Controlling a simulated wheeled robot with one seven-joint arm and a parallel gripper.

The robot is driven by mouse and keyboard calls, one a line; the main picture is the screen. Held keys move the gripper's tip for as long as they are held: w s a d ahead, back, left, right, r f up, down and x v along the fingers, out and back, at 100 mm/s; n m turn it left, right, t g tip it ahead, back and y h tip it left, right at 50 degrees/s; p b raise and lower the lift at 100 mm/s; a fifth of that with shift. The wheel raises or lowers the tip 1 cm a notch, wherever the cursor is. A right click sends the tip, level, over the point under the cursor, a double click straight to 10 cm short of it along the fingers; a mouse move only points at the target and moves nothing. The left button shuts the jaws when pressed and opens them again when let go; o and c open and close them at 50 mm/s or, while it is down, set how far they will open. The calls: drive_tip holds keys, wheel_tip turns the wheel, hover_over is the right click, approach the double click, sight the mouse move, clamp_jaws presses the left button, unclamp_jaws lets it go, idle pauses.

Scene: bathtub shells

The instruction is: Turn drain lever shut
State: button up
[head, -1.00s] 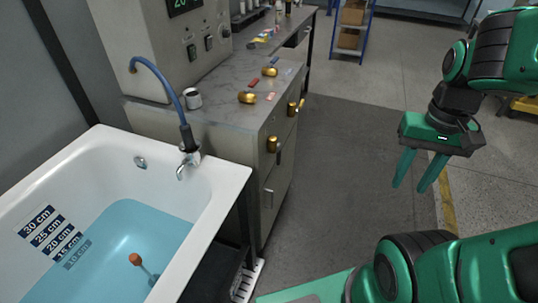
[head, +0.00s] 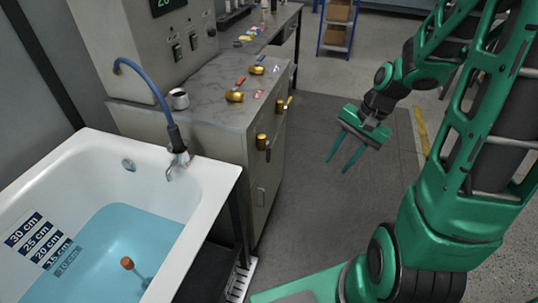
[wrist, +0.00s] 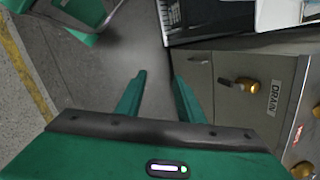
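The drain lever shows in the wrist view as a brass knob (wrist: 246,86) with a dark handle (wrist: 225,82), beside a DRAIN label (wrist: 273,97) on the cabinet front. My gripper (head: 338,165) is open and empty, over the floor to the right of the cabinet and apart from the lever. In the wrist view its two fingers (wrist: 160,76) are spread, with the lever to their right.
The white bathtub (head: 213,190) holds blue water and an orange float (head: 127,263). A second brass knob (head: 281,105) sits farther along the cabinet front. Brass pieces (head: 234,97) and a mug (head: 179,99) stand on the counter. The floor between gripper and cabinet is clear.

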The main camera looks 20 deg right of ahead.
drive_tip(key=w+a+f+m+t+y, duration=0.2)
drive_tip(key=w+a+f+m+y, duration=0.3)
drive_tip(key=w+f, duration=0.35)
drive_tip(key=m+t+y, duration=0.3)
drive_tip(key=m+t, duration=0.2)
drive_tip(key=m, duration=0.4)
approach(268, 154)
drive_tip(key=x, duration=1)
drive_tip(key=shift+w+d+f, duration=0.2)
drive_tip(key=shift+w+f, duration=0.25)
drive_tip(key=shift+w, duration=0.05)
clamp_jaws()
drive_tip(key=shift+d, duration=0.15)
drive_tip(key=shift+a, duration=0.2)
